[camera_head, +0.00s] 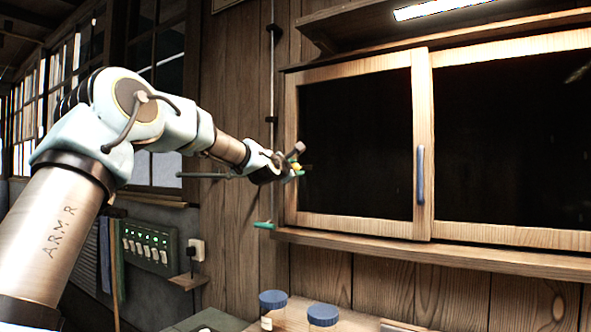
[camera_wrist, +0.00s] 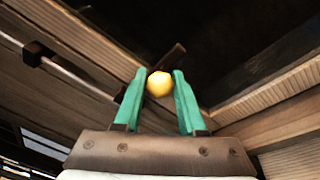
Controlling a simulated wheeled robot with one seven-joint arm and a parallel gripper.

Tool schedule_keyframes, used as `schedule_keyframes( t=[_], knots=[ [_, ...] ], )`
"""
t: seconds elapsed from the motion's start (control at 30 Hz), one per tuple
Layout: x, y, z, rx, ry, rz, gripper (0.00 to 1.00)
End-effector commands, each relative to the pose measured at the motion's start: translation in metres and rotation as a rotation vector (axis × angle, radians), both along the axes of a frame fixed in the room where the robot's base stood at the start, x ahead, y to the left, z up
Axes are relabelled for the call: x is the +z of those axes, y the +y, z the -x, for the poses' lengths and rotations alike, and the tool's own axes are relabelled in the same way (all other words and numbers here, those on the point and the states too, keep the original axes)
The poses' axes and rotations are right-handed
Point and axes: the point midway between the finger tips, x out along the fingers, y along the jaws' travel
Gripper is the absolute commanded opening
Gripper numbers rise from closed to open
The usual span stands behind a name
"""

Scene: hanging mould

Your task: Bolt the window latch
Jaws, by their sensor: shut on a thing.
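My gripper (camera_head: 299,170) is at the left edge of the wooden sliding window (camera_head: 290,120), on its frame. In the wrist view its two green fingers (camera_wrist: 159,84) are shut on a round yellow knob (camera_wrist: 159,86), one finger on each side. A dark bar (camera_wrist: 170,60) shows behind the knob, next to the frame; I take the knob and bar to be the latch. Its far parts are hidden by the fingers and knob. In the head view the knob is small and partly covered by my gripper.
A thin vertical rod (camera_head: 273,75) with dark brackets runs along the wall left of the window. A small green piece (camera_head: 263,225) sticks out by the sill (camera_head: 400,248). Blue-lidded jars (camera_head: 272,300) stand below. The window's blue handle (camera_head: 421,175) is to the right.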

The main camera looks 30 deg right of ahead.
Motion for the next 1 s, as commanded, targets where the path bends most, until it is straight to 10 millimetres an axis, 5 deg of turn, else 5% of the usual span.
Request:
schedule_keyframes(
  t=[1.0],
  knots=[
    [-0.0036, 0.0028, -0.0058, 0.002, 0.001, 0.0, 0.0]
  ],
)
